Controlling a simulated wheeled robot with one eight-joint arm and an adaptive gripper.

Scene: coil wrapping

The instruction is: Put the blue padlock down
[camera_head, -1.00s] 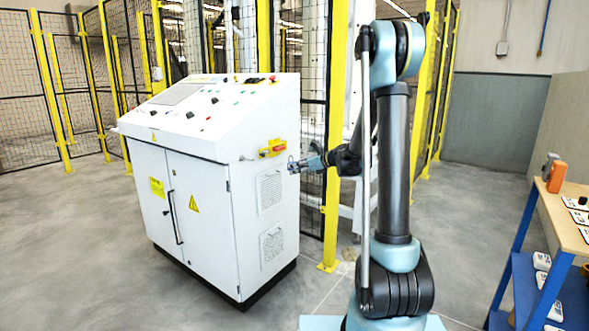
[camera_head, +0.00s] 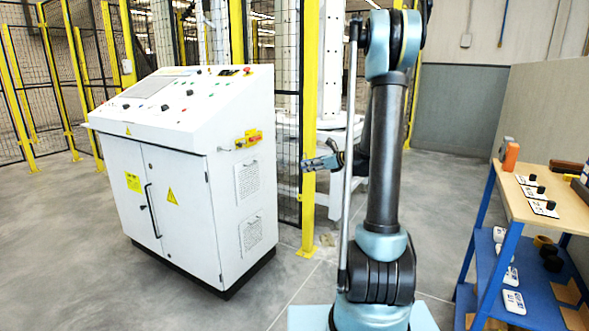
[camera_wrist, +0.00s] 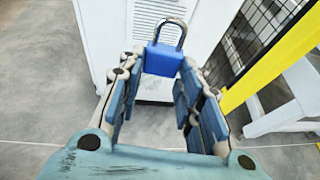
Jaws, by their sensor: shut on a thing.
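In the head view my gripper (camera_head: 310,163) is in the air, apart from and to the right of the white control cabinet (camera_head: 205,220). The padlock is too small to make out there.
The cabinet's side carries a yellow-and-red switch (camera_head: 248,139). A yellow post (camera_head: 309,130) and mesh fence stand behind my gripper. At right a wooden-topped blue bench (camera_head: 520,207) holds an orange item (camera_head: 510,157) and several small parts. Open floor lies between.

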